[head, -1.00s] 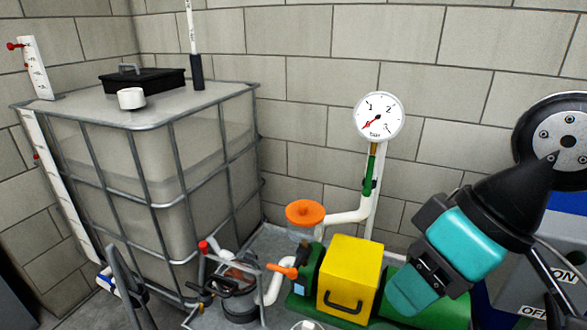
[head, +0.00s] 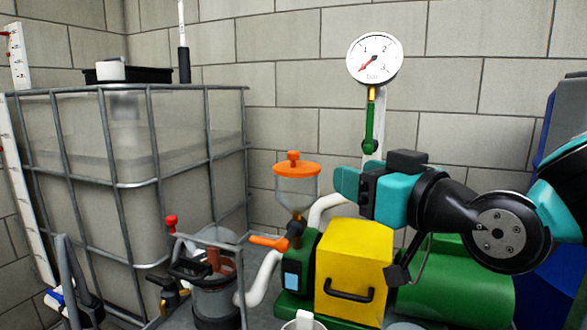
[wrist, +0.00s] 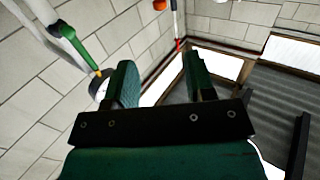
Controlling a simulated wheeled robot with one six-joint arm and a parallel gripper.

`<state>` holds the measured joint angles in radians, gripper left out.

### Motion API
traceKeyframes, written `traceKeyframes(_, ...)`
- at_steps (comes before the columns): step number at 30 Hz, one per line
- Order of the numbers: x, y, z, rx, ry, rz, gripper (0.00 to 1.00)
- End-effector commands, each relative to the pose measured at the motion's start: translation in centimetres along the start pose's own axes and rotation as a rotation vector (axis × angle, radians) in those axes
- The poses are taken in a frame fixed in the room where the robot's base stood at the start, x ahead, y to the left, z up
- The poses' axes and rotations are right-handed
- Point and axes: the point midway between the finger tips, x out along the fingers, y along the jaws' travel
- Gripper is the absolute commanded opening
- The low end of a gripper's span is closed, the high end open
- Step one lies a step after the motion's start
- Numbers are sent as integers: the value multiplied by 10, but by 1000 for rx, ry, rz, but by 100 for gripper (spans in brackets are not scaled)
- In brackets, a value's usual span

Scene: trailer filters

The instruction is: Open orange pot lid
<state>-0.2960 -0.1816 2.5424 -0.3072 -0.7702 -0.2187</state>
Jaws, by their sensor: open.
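The orange pot lid (head: 296,170), with a small orange knob on top, sits on a clear funnel-shaped pot (head: 298,190) in the head view. The lid looks closed on the pot. My gripper (head: 347,182) is to the right of the lid, at about its height in the picture, with its fingers pointing left and a gap between them and the lid. In the wrist view my gripper (wrist: 160,80) is open, with nothing between its fingers. I cannot make out the lid for certain in the wrist view.
A pressure gauge (head: 374,58) on a green-valved pipe rises behind the gripper. A yellow box (head: 352,265) on a green pump (head: 455,293) stands below it. An orange valve handle (head: 268,242) is below the pot. A caged tank (head: 90,140) fills the left.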

Motion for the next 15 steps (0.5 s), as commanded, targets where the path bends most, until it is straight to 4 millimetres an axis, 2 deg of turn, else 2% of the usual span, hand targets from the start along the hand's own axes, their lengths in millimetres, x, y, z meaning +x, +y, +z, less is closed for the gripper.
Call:
traceKeyframes(3,9,0,-7,1,-7,-3,50)
traceKeyframes(15,49,0,-8,3,-10,-3,50)
